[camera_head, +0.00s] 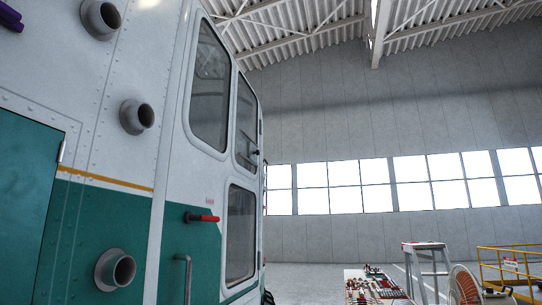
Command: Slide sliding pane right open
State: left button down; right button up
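The side of a white and green helicopter (120,165) fills the left half of the head view. It has a large upper window (210,88), a second upper window (246,122) beyond it and a lower window (240,232). I cannot tell which of these is the sliding pane, or whether any pane is open. A small dark blue knob (256,152) shows by the far upper window. A red handle (203,217) sticks out left of the lower window.
Round grey pipe stubs (138,117) and a grey grab handle (183,275) stick out from the helicopter's side. At lower right are a tool-covered table (372,286), a grey stand (425,260), a round fan-like object (464,285) and yellow railings (505,265).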

aim_at(253, 151)
jog(key=i+l+z, duration=0.2)
jog(key=i, duration=0.25)
jog(key=i+z, duration=0.25)
jog(key=i, duration=0.25)
jog(key=i+l+u, duration=0.1)
jog(key=i, duration=0.5)
jog(key=i+l+u, duration=0.1)
jog(key=i, duration=0.5)
jog(key=i+l+u, duration=0.1)
jog(key=i, duration=0.45)
jog(key=l, duration=0.1)
